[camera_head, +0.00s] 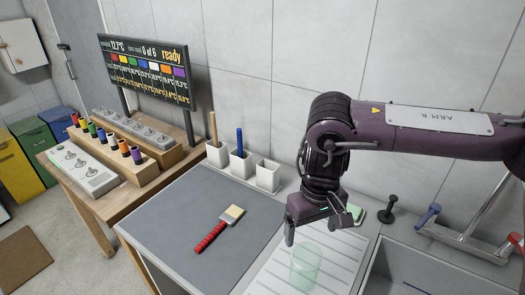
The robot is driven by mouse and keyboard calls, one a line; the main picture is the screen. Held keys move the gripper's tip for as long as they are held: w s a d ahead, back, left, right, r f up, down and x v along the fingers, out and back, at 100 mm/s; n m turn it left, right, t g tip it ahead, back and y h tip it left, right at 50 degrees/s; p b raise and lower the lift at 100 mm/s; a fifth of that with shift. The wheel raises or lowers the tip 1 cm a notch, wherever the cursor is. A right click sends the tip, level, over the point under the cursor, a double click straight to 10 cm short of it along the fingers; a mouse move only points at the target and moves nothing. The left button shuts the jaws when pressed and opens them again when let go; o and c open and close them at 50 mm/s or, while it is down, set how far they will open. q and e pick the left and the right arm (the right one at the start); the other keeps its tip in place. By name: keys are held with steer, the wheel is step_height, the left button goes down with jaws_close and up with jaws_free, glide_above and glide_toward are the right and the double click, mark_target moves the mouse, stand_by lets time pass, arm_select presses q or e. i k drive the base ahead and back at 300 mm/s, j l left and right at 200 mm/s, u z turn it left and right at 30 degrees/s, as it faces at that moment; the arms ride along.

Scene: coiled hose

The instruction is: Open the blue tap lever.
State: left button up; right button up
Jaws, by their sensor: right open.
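The blue tap lever (428,214) stands at the back right, on the left end of the metal tap fitting (462,240) behind the sink. It tilts upward to the right. My right gripper (318,230) hangs to the left of the lever, pointing down, with its fingers apart. It is well clear of the lever and holds nothing that I can see. My left gripper is not in view.
A pale green, see-through cup (305,268) stands on the ribbed white drainer below my right gripper. A black knob-topped piece (388,207) stands between gripper and lever. A red lever (516,241) is at the right edge. A red-handled brush (218,230) lies on the grey mat.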

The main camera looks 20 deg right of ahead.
mark_target(434, 208)
steer(key=k+j, duration=0.3)
steer(key=k, duration=0.15)
steer(key=k+j, duration=0.35)
steer(key=k, duration=0.1)
